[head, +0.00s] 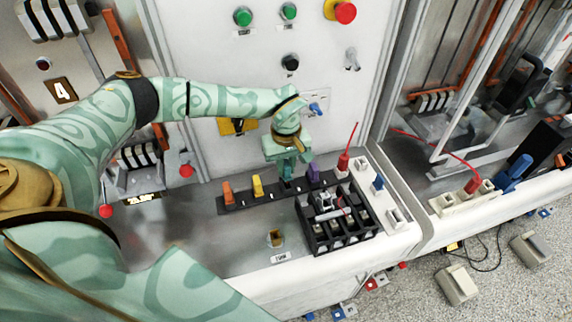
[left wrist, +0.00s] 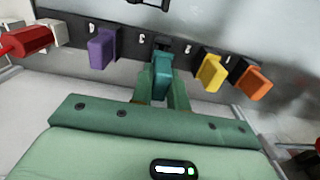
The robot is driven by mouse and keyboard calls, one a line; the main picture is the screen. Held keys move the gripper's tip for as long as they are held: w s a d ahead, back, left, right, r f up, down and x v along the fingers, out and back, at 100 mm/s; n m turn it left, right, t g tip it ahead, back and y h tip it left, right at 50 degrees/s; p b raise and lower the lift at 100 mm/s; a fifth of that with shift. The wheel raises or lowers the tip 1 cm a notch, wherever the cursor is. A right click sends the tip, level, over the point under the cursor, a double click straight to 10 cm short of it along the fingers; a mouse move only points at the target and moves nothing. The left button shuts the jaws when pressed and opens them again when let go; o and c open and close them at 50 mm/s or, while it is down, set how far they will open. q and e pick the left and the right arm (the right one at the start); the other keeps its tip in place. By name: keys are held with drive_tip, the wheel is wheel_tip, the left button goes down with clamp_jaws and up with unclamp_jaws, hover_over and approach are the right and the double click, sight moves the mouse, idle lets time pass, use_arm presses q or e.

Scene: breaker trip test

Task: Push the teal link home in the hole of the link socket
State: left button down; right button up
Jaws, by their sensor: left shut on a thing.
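The teal link (left wrist: 162,76) is between the fingers of my left gripper (left wrist: 162,92), at the black rack strip, between the purple and yellow links. In the head view my left gripper (head: 287,168) points down over the rack, shut on the teal link (head: 286,184), which is mostly hidden there. I cannot tell whether the link's lower end is still in its rack slot. A small socket with a brownish opening (head: 276,238), apparently the link socket, is in the bench top in front of the rack; nothing stands in it. My right gripper is not in view.
The black rack (head: 238,204) also holds an orange link (head: 228,192), a yellow link (head: 258,186) and a purple link (head: 314,173). A black breaker block (head: 338,218) stands right of the socket. A red plug (head: 343,161) is behind it. Bare bench lies left of the socket.

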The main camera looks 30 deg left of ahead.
sight(286, 175)
use_arm(q)
drive_tip(key=shift+p, duration=0.6)
idle(1.0)
drive_tip(key=shift+f+b, duration=1.1)
drive_tip(key=shift+f, duration=0.75)
drive_tip(key=c, duration=1.3)
unclamp_jaws()
wheel_tip(286, 175, up, 16)
drive_tip(key=p, duration=1.4)
drive_tip(key=shift+r+p, duration=0.15)
drive_tip(key=shift+p, duration=0.15)
